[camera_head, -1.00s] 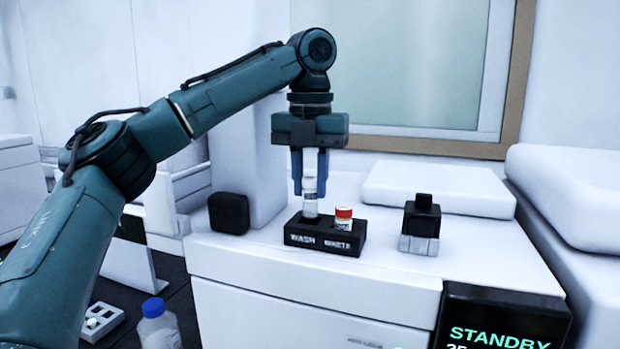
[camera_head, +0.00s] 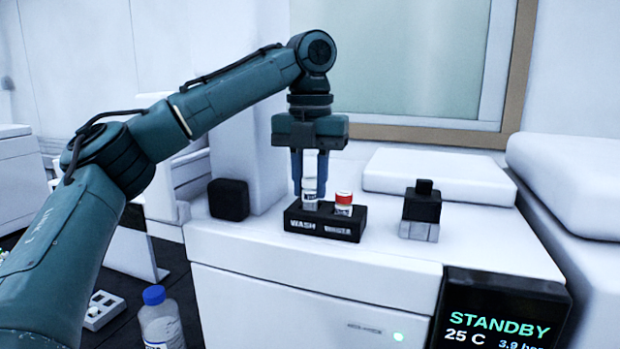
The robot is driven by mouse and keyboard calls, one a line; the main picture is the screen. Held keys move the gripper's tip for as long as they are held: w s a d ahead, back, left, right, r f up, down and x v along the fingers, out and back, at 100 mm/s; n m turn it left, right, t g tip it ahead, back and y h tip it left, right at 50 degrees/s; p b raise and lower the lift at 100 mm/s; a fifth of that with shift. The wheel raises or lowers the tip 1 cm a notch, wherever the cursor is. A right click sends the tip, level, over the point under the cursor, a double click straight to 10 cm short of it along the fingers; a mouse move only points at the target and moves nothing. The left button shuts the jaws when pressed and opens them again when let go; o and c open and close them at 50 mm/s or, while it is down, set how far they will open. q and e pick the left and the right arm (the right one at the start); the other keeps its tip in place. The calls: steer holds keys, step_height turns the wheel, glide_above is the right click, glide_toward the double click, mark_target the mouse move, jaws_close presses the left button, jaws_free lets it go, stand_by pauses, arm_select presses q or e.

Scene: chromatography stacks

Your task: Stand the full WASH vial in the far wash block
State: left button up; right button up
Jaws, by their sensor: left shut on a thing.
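The wash block (camera_head: 318,231) is a black two-hole holder marked WASH on its left half, standing on the white instrument top. The other half's label is hard to read. My left gripper (camera_head: 309,188) points straight down above the WASH side, its blue fingers shut on a white-capped vial (camera_head: 309,196). The vial is upright, with its lower end in the WASH hole and hidden by the block. How deep it sits, and its contents, I cannot tell. My right gripper is out of view.
A black-and-grey device (camera_head: 421,212) stands right of the block, and a black cube (camera_head: 229,199) left of it. A raised white panel (camera_head: 440,177) lies behind. Below are a STANDBY display (camera_head: 500,310), a blue-capped bottle (camera_head: 160,318) and a grey rack (camera_head: 103,311).

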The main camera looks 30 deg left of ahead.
arm_select(q)
steer(key=shift+f, duration=0.2)
steer(key=shift+f, duration=0.45)
steer(key=o, duration=1.5)
steer(key=shift+c, duration=0.2)
steer(key=shift+r+p, duration=0.35)
steer(key=shift+r, duration=3.2)
steer(key=shift+f, duration=0.1)
